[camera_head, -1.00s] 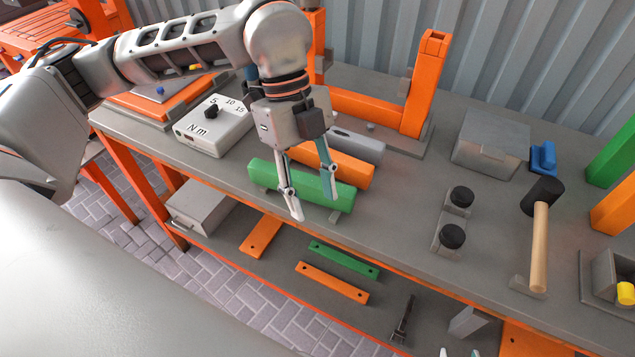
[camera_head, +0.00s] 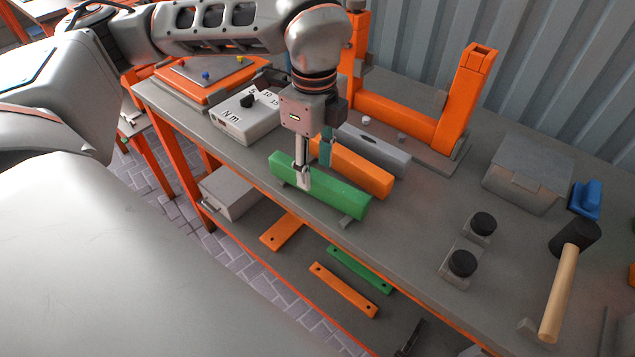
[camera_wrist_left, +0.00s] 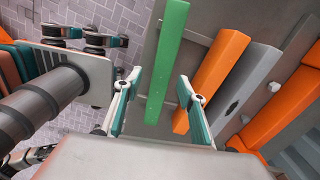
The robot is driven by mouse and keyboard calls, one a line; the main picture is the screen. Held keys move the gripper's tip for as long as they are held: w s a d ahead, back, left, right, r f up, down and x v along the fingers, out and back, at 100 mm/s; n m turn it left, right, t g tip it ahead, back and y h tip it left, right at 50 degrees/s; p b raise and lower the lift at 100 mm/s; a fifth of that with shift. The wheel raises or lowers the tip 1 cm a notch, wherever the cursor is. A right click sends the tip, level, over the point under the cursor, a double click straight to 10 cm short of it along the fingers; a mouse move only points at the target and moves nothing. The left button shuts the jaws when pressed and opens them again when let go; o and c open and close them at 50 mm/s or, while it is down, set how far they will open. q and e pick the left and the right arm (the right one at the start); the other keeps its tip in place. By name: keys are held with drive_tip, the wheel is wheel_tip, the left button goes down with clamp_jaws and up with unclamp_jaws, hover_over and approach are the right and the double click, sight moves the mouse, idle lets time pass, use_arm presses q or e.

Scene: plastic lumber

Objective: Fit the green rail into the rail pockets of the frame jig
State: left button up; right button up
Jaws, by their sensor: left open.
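The green rail (camera_head: 335,194) lies on small grey supports near the front edge of the bench. My left gripper (camera_head: 315,165) is open and points down over it, with one finger in front of the rail and the other behind. In the left wrist view the green rail (camera_wrist_left: 168,60) runs between the two spread fingers (camera_wrist_left: 158,98), with a visible gap on each side. The frame jig (camera_head: 405,119), orange with upright posts on a grey base, stands at the back of the bench. My right gripper is not in view.
Behind the green rail lie an orange rail (camera_head: 352,167) and a grey bar (camera_head: 375,150), close to the far finger. A torque box (camera_head: 245,118) stands left. Black-topped knobs (camera_head: 463,263), a mallet (camera_head: 565,290) and a grey box (camera_head: 525,175) are right.

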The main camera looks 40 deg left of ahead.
sight(317, 175)
use_arm(q)
wheel_tip(317, 175, down, 3)
drive_tip(key=shift+w+d+f, duration=0.1)
clamp_jaws()
idle(0.4)
